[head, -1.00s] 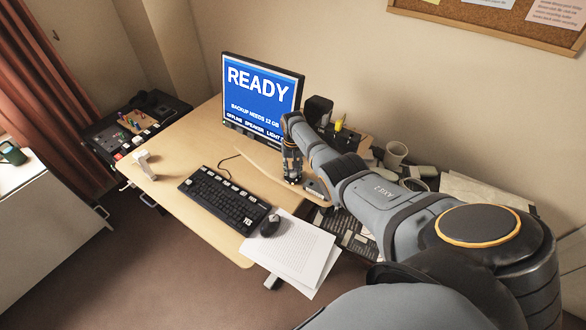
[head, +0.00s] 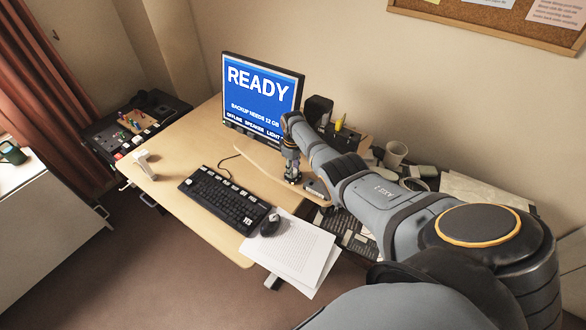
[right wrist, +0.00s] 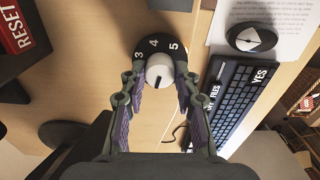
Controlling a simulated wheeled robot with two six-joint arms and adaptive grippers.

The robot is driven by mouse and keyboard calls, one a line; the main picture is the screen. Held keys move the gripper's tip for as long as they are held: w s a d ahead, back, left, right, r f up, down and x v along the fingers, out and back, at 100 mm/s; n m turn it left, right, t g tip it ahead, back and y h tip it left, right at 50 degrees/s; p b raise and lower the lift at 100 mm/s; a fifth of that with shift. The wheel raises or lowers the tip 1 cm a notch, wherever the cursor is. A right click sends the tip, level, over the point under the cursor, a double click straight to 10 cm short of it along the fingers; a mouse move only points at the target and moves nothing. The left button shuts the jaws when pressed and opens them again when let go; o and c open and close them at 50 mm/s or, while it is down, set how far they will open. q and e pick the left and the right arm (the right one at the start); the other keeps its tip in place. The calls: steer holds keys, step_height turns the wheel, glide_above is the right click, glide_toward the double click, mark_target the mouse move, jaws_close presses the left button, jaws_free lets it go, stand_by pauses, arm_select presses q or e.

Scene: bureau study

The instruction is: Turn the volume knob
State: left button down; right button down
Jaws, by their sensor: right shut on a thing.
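The volume knob (right wrist: 159,68) is a pale round knob on a dark dial (right wrist: 153,43) marked 3, 4 and 5 in the right wrist view. A small dark mark shows on the knob's lower edge. My right gripper (right wrist: 160,74) has one fingertip on each side of the knob and is shut on it. In the head view, my right gripper (head: 292,179) points down at the desk, right of the keyboard and in front of the monitor; the knob is hidden there. My left gripper is not in view.
The monitor (head: 260,88) reads READY. A keyboard (head: 224,197), a mouse (head: 270,225) and paper sheets (head: 296,250) lie near my right gripper. A mug (head: 395,153) and clutter stand behind my arm. A RESET box (right wrist: 20,30) shows in the right wrist view. The desk's left part is mostly clear.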

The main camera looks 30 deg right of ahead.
steer(key=n, duration=0.4)
steer(key=shift+n, duration=2.2)
steer(key=c, duration=1)
jaws_free()
step_height(320, 180, up, 12)
